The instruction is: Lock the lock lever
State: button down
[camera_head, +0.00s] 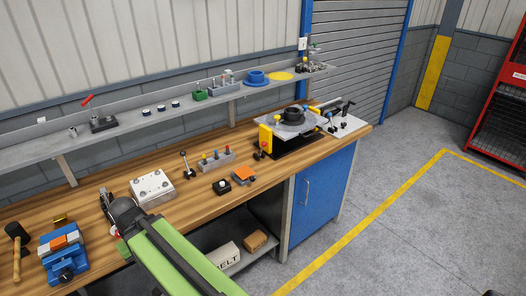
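The fixture with a grey plate and yellow block (265,138) stands at the right end of the wooden bench, on a black base. A round black part (293,116) sits on its plate. Small black-tipped handles (347,104) show at the fixture's right side. Which handle is the lock lever, and its position, is too small to tell. My green arm reaches up from the bottom edge. My gripper (109,203) is at its far end, over the left part of the bench, well away from the fixture. Its fingers are too small to tell open from shut.
A silver block (152,188), an upright black-knobbed lever (185,163), a colored-peg rack (216,160) and an orange-topped part (243,176) stand between arm and fixture. A blue vise (64,254) and mallet (17,245) are at left. A shelf (140,120) runs behind.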

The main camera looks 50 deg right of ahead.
aim_at(264, 144)
jog(key=u, duration=0.1)
jog(key=k, duration=1.25)
jog(key=z, duration=0.55)
jog(key=i, duration=1.05)
jog(key=u, duration=0.1)
